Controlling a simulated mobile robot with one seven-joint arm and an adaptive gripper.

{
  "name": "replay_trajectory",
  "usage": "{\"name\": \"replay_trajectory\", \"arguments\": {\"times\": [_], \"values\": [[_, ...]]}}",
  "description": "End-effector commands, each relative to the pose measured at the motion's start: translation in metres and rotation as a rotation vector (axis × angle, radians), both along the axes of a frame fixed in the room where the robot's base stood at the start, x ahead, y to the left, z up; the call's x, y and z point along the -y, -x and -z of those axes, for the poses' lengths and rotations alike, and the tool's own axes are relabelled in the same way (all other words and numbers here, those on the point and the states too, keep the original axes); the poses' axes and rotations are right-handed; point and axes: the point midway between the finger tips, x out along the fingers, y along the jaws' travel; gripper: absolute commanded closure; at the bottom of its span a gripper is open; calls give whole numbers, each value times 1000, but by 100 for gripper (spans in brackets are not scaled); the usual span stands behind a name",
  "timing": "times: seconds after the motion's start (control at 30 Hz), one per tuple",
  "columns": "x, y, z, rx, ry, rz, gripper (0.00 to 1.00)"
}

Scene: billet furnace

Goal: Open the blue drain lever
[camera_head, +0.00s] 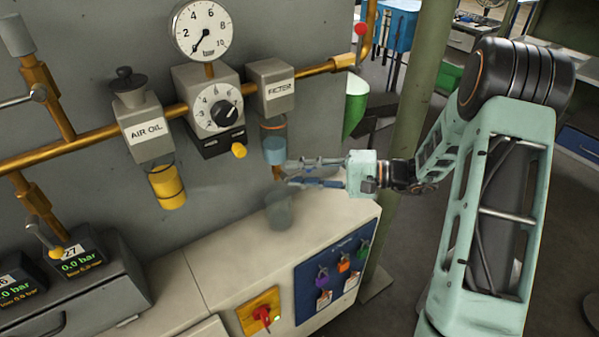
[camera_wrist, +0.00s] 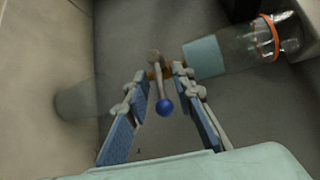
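The blue drain lever (camera_wrist: 164,107) shows in the wrist view as a thin grey arm with a blue ball end. It hangs from a brass stub below the clear filter bowl (camera_wrist: 230,52), which holds pale blue liquid; the bowl also shows in the head view (camera_head: 274,147). My gripper (camera_wrist: 154,82) is open, with its two blue-padded fingers on either side of the lever. I see gaps between the lever and both fingers. In the head view my gripper (camera_head: 287,173) reaches in from the right, just under the bowl, and I cannot make out the lever there.
A clear grey cup (camera_head: 279,210) stands below the filter on the cabinet top; it also shows in the wrist view (camera_wrist: 82,97). The AIR OIL unit (camera_head: 147,133), gauge (camera_head: 203,30) and regulator (camera_head: 212,108) are to the left. A red-handled switch (camera_head: 263,314) is below.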

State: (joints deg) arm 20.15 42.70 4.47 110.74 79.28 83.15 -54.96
Motion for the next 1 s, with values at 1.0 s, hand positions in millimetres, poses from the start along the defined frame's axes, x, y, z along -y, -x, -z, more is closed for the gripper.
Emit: {"name": "replay_trajectory", "arguments": {"times": [1.0], "values": [[2, -3, 5, -30, -48, 7, 100]]}}
